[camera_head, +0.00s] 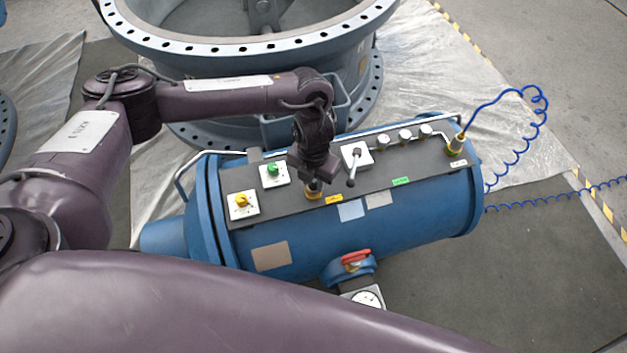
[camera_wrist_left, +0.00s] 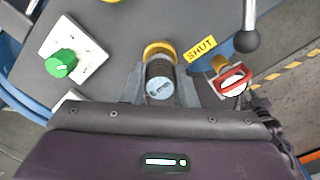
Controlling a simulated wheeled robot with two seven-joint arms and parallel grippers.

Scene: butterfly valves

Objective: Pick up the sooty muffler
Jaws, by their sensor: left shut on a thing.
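The sooty muffler (camera_head: 314,187) is a dark, short cylinder in a yellow ring on the dark top plate of a blue cylindrical tank. My left gripper (camera_head: 314,178) comes down on it from above and hides most of it. In the left wrist view the muffler (camera_wrist_left: 159,84) shows its round grey end between the two fingers of my left gripper (camera_wrist_left: 163,88), which is shut on it. Its lower end is at the yellow ring; I cannot tell whether it is still seated there. My right gripper is not in view.
A lever valve (camera_head: 355,160) stands close right of the gripper. Green (camera_head: 272,170) and yellow (camera_head: 241,200) knobs are to its left. Several silvery fittings (camera_head: 405,136) and a blue coiled hose (camera_head: 510,95) are farther right. A large flanged ring (camera_head: 270,48) stands behind.

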